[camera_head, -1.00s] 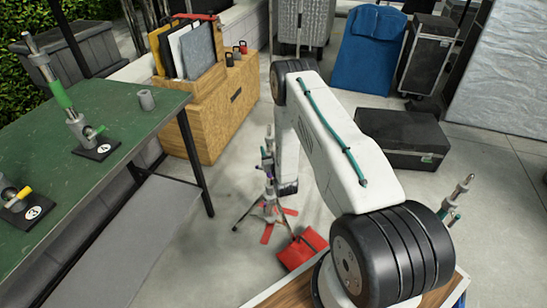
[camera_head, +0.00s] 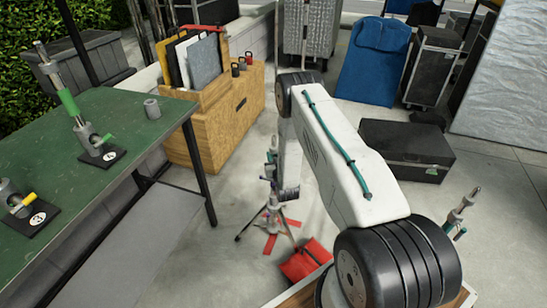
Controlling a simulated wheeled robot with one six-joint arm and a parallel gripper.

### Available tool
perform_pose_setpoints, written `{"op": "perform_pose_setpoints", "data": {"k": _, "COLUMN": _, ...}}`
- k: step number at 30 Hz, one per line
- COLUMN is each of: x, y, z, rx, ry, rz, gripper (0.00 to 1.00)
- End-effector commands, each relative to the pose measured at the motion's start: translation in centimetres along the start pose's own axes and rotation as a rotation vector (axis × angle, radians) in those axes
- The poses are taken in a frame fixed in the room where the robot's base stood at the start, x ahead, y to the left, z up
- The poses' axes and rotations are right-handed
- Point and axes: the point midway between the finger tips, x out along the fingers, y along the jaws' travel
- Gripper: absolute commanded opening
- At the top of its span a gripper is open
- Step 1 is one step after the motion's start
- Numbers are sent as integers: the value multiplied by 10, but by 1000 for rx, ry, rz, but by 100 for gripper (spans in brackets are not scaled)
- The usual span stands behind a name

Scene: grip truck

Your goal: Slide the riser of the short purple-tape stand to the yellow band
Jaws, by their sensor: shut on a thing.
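A short stand (camera_head: 273,210) is on the concrete floor between the green table and my arm, its legs spread over red floor marks. Its thin upright shows grey metal with a small purple patch, too small to read well. I cannot make out a yellow band on it. My gripper (camera_head: 287,193) is at the lower end of my white arm, beside the stand's upright at mid height. It is shut on the stand's riser, though the arm and the small scale hide the fingertips and the exact grip.
A red bag (camera_head: 305,260) lies on the floor right of the stand's legs. The green table (camera_head: 130,170) at left carries clamps on numbered black plates and a grey cup. A wooden crate (camera_head: 215,125) and a black case (camera_head: 405,150) stand behind.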

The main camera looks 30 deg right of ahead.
Motion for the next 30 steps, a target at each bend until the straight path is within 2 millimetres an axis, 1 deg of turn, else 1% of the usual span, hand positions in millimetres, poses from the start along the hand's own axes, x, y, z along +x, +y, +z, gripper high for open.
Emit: {"op": "perform_pose_setpoints", "data": {"k": 30, "x": 1, "y": 0, "z": -63, "rx": 0, "ry": 6, "rz": 0, "gripper": 0}}
